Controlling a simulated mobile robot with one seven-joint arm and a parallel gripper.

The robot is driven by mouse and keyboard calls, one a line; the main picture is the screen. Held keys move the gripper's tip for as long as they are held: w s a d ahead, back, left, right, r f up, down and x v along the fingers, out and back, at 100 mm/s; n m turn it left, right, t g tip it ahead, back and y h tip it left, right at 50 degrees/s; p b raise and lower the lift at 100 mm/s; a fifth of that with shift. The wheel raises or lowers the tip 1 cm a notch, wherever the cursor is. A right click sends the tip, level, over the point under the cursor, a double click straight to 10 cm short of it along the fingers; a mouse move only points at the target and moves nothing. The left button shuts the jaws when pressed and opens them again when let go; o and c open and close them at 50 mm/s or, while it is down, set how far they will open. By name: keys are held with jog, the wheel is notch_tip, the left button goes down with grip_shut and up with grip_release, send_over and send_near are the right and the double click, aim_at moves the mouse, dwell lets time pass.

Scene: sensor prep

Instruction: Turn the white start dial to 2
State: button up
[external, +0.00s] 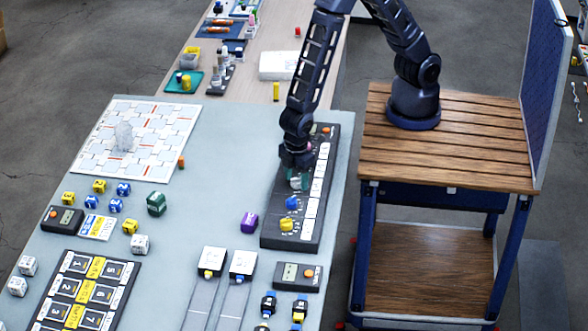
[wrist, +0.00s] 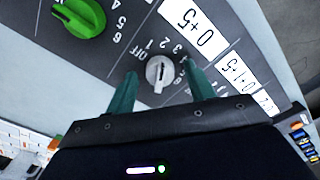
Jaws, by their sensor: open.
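The white start dial (wrist: 158,73) sits on a dark panel (wrist: 115,50) in the wrist view, ringed by OFF and number marks. I cannot tell for sure which mark it points to. My gripper (wrist: 161,69) is open, with one teal finger on each side of the dial; I cannot tell whether they touch it. In the external view, my gripper (external: 298,180) points down over the long dark panel (external: 270,228) and mostly hides the white dial.
A green dial (wrist: 80,15) is close by on the panel. In the external view, a blue dial (external: 292,203) and a yellow dial (external: 287,224) sit nearer the panel's front end. White label cards (wrist: 195,25) line the panel's side.

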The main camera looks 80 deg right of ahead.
aim_at(296, 178)
notch_tip(296, 178, up, 11)
dwell(0.7)
dwell(0.3)
jog(key=w+d+r+m+t, duration=0.1)
jog(key=w+d+r+m, duration=0.15)
jog(key=d+r, duration=0.8)
jog(key=w+d+r+m+t, duration=0.1)
jog(key=d+r+m, duration=0.2)
jog(key=d+r, duration=0.75)
jog(key=s+d+r+m+t, duration=0.1)
jog(key=s+d+r+m, duration=0.1)
jog(key=s+d, duration=0.5)
jog(key=s+d+r+m+t, duration=0.1)
jog(key=s+d, duration=0.6)
jog(key=d, duration=0.8)
jog(key=shift+s+r+m+t, duration=0.3)
jog(key=shift+r+m, duration=0.4)
jog(key=shift+m, duration=0.25)
jog(key=shift+w+a, duration=0.1)
